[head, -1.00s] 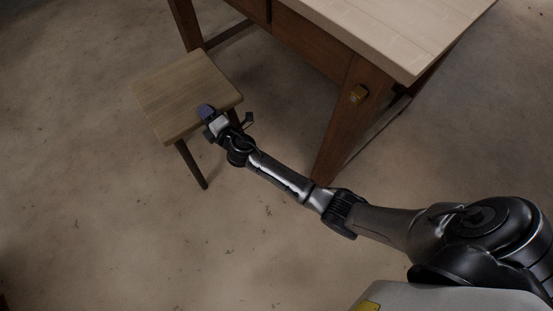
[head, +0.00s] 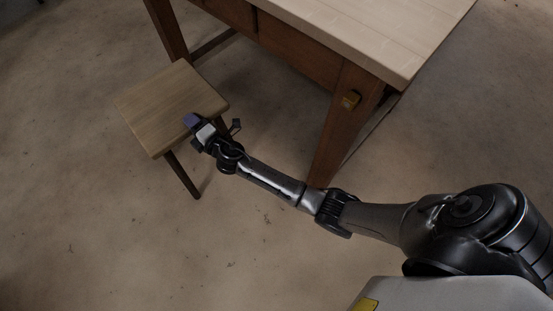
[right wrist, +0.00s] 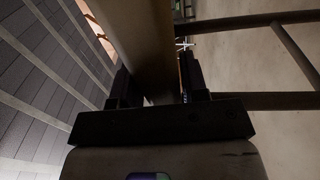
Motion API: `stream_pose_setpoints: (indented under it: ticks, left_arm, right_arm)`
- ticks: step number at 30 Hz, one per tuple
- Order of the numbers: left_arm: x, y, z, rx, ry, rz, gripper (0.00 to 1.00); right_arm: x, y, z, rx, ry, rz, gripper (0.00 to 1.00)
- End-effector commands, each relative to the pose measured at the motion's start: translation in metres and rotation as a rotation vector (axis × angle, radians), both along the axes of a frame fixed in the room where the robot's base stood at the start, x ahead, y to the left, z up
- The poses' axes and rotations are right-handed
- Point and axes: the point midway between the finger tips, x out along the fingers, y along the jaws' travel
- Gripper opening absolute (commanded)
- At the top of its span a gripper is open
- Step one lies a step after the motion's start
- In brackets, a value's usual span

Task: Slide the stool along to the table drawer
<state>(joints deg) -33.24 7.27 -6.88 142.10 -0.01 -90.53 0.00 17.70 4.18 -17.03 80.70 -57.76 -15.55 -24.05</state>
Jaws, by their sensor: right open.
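The wooden stool (head: 150,105) stands upright on the floor at the left of the head view, near the table's left front leg. The wooden table (head: 365,35) fills the upper right, with drawer fronts (head: 298,52) under its top. My right gripper (head: 192,121) is at the stool seat's near right edge. In the right wrist view its fingers (right wrist: 156,85) are open on either side of the seat edge (right wrist: 150,45); I cannot tell whether they touch it. My left gripper is not in view.
The floor (head: 120,240) in front of the stool is bare. Stool legs and rungs (right wrist: 255,20) show in the right wrist view.

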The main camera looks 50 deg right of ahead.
Motion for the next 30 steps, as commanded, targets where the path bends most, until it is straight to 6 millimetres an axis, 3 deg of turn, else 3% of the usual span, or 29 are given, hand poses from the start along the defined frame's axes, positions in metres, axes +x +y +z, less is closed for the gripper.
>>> stream_pose_setpoints:
  ticks: [7,11,12,17,23,30]
  left_arm:
    - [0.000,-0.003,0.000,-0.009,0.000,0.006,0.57]
    - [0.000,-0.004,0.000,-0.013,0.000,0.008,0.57]
    - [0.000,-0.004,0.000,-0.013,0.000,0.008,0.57]
    - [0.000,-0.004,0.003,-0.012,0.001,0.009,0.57]
    - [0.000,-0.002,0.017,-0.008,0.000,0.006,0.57]
    - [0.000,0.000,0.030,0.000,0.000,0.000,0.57]
  right_arm:
    - [0.000,0.000,0.000,0.000,0.000,0.000,0.64]
    - [0.000,0.000,0.000,0.000,0.000,0.000,0.64]
    - [-0.002,-0.001,-0.010,-0.002,0.018,-0.004,0.64]
    - [-0.007,-0.001,-0.006,0.000,0.013,-0.002,0.64]
    - [-0.037,-0.001,-0.002,0.001,0.010,-0.001,0.64]
    - [-0.084,-0.003,0.000,0.001,0.007,-0.001,0.64]
